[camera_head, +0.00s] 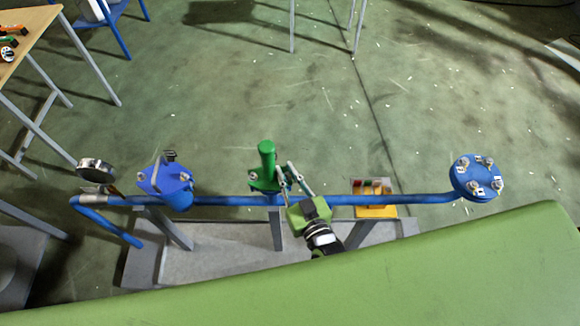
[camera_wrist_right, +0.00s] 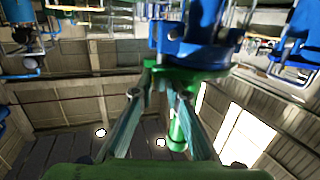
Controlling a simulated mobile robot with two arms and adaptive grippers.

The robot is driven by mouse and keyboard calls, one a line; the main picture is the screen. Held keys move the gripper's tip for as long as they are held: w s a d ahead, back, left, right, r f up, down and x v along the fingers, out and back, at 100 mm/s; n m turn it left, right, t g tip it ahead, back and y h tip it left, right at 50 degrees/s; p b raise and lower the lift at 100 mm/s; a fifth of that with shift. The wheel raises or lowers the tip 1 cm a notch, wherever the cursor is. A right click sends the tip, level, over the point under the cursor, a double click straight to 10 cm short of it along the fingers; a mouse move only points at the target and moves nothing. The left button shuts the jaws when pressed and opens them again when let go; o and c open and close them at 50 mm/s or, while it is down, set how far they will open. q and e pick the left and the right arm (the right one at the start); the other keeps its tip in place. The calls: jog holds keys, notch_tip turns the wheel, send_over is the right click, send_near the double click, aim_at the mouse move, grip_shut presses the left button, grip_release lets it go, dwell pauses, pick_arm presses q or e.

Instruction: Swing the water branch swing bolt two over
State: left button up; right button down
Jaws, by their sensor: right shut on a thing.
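The green water branch (camera_head: 266,158) stands upright on the blue pipe, with a green flange at its base. A silver swing bolt (camera_head: 251,177) shows at the flange's left edge. My right gripper (camera_head: 282,172) is at the flange's right edge, its fingers shut on a swing bolt there; the fingers mostly hide that bolt. In the right wrist view, the fingertips (camera_wrist_right: 165,75) reach the underside of the green flange (camera_wrist_right: 190,72), with the green branch (camera_wrist_right: 177,130) behind them. I cannot tell the bolt's tilt. My left gripper is not in view.
The blue pipe (camera_head: 345,199) runs to a round bolted blue flange (camera_head: 476,178) at right. A blue bolted flange (camera_head: 165,180) and a gauge (camera_head: 95,170) stand at left. The floor beyond the pipe is mostly clear.

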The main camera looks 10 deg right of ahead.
dwell(0.3)
jog(key=c, duration=2.2)
grip_release()
jog(key=shift+v, duration=4)
